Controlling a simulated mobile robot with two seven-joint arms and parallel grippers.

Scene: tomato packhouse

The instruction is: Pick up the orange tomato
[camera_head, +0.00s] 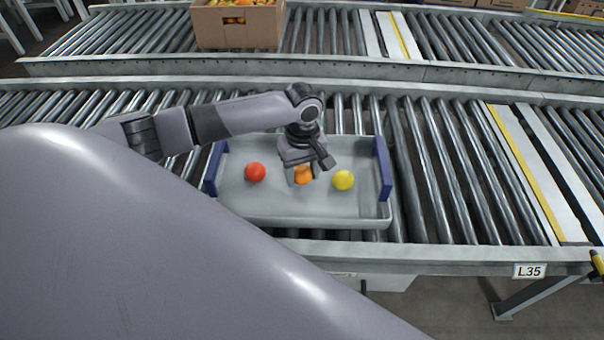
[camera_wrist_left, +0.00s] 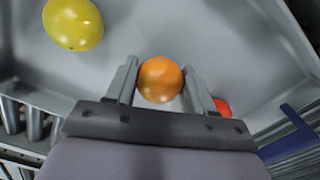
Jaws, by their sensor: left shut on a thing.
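The orange tomato (camera_head: 304,175) is in the grey tray (camera_head: 290,216), between a red tomato (camera_head: 255,172) and a yellow tomato (camera_head: 343,180). My left gripper (camera_head: 303,172) reaches down into the tray and is shut on the orange tomato. In the left wrist view the orange tomato (camera_wrist_left: 160,80) sits between the two fingers (camera_wrist_left: 164,84). The yellow tomato (camera_wrist_left: 73,24) shows at upper left there, and the red tomato (camera_wrist_left: 221,106) is partly hidden behind a finger. I cannot tell whether the orange tomato is clear of the tray floor. My right gripper is not in view.
The tray has blue end panels (camera_head: 384,168) and stands on a roller conveyor (camera_head: 450,170). A cardboard box (camera_head: 237,27) with orange fruit stands on the conveyor behind. The rollers right of the tray are clear.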

